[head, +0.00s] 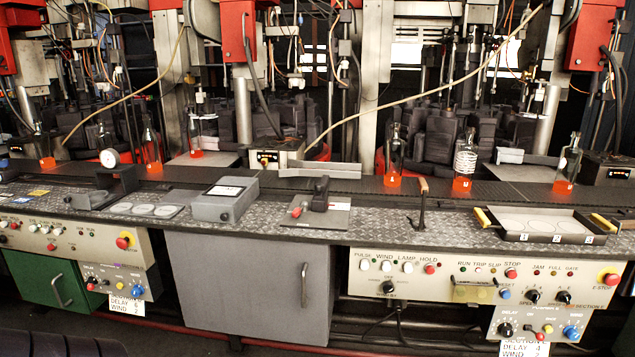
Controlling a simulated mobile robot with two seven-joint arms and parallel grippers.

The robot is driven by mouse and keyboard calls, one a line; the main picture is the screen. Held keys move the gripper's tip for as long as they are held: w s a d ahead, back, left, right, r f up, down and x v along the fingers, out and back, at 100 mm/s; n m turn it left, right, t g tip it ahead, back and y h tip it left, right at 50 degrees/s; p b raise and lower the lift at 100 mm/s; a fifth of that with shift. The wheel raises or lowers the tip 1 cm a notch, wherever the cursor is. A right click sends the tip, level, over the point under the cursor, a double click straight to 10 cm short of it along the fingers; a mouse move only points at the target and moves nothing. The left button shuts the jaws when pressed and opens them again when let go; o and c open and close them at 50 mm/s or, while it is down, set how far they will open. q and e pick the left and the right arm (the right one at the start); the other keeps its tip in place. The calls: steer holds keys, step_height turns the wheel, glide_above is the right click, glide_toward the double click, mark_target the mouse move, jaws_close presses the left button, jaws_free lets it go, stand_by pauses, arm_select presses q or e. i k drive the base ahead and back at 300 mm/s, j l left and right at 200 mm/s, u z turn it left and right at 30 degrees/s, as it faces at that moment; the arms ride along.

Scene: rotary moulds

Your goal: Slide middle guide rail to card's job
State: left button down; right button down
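A grey angled metal rail (320,170) stands at the back of the bench near the middle, behind the dark conveyor strip; it looks like the middle guide rail, though I cannot be sure. In front of it a plate (318,214) carries a dark upright block and a red-tipped handle. A white card (126,304) hangs under the left control panel, reading section, delay and wind. A similar card (522,347) hangs at the lower right, cut off by the frame. A grey box (224,198) has a white label too small to read. Neither gripper is in view.
Clear bottles with orange bases, such as one (393,158), stand along the conveyor. A tray (540,224) with yellow handles sits at the right. A dial gauge (109,158) stands at the left. Patterned bench top (375,222) is bare between the plate and a thin black hook (422,205).

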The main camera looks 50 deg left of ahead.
mark_target(319, 200)
steer(key=u, duration=1.6)
steer(key=i+z, duration=0.35)
steer(key=i, duration=0.4)
